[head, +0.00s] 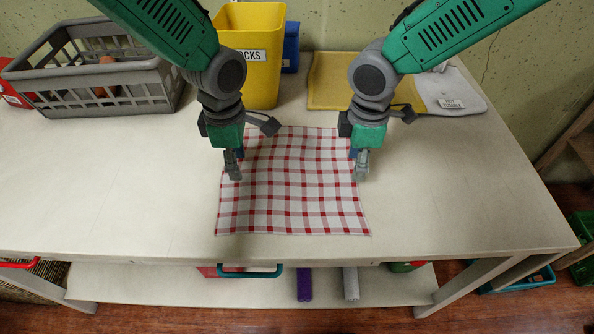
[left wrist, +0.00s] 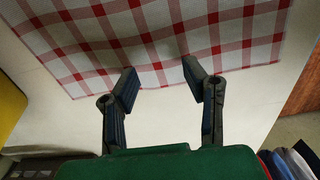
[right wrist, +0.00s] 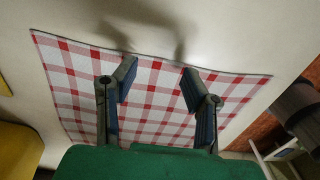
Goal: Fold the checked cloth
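The red and white checked cloth (head: 295,195) lies spread out flat on the pale table (head: 120,190). It also shows in the left wrist view (left wrist: 150,35) and the right wrist view (right wrist: 150,100). My left gripper (head: 236,172) is over the cloth's left edge; in its wrist view (left wrist: 160,85) the fingers are apart with nothing between them but the cloth's edge area below. My right gripper (head: 359,170) is at the cloth's right edge, and its wrist view (right wrist: 157,80) shows the fingers apart and empty. Whether the fingertips touch the cloth I cannot tell.
A grey basket (head: 100,75) stands at the back left, beside a yellow bin (head: 252,55) with a label. A folded yellow cloth (head: 328,82) and a pale cloth (head: 455,90) lie at the back right. The table's front left and right are clear.

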